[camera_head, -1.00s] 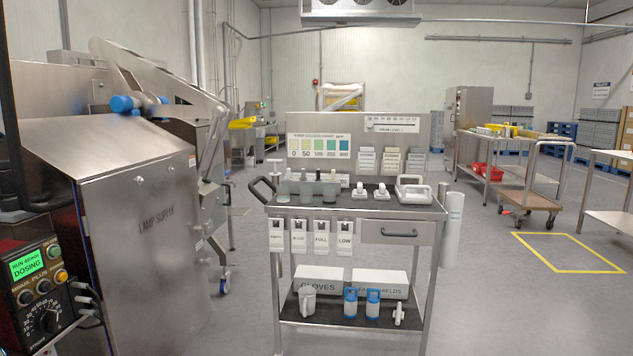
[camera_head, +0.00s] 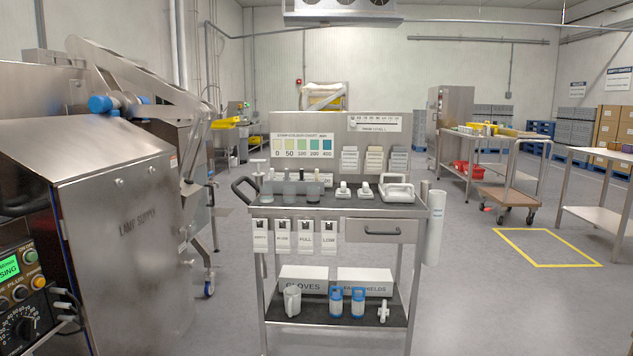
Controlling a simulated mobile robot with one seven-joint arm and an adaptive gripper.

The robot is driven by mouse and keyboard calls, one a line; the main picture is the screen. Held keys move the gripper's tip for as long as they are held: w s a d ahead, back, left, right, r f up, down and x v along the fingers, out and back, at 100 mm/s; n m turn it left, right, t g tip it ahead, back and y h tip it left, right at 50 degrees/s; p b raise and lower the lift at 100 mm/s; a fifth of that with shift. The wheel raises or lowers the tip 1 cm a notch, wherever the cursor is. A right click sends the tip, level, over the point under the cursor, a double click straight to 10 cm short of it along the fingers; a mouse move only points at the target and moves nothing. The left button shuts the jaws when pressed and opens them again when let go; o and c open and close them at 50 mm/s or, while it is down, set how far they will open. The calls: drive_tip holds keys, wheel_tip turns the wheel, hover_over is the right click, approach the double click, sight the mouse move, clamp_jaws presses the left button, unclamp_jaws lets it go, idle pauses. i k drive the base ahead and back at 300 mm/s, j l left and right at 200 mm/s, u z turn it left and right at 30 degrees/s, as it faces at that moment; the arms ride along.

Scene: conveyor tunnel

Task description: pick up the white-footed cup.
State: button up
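Several small translucent grey cups stand in a row on the left part of the top shelf of a steel cart (camera_head: 365,212), among them a left cup (camera_head: 267,193), a middle cup (camera_head: 290,191) and a right cup (camera_head: 313,192). They are too small and far off to tell which one has a white foot. A white jug (camera_head: 292,301) stands on the lower shelf. My gripper is not in view.
White-handled items (camera_head: 396,190) sit right of the cups. A color chart panel (camera_head: 302,146) rises behind them. A large steel cabinet (camera_head: 120,240) stands close on the left. Floor (camera_head: 480,310) right of the cart is clear.

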sight(266, 192)
drive_tip(key=i+j, duration=0.1)
drive_tip(key=i, duration=1)
drive_tip(key=i+j, duration=0.15)
drive_tip(key=i, duration=0.95)
drive_tip(key=j+u, duration=0.05)
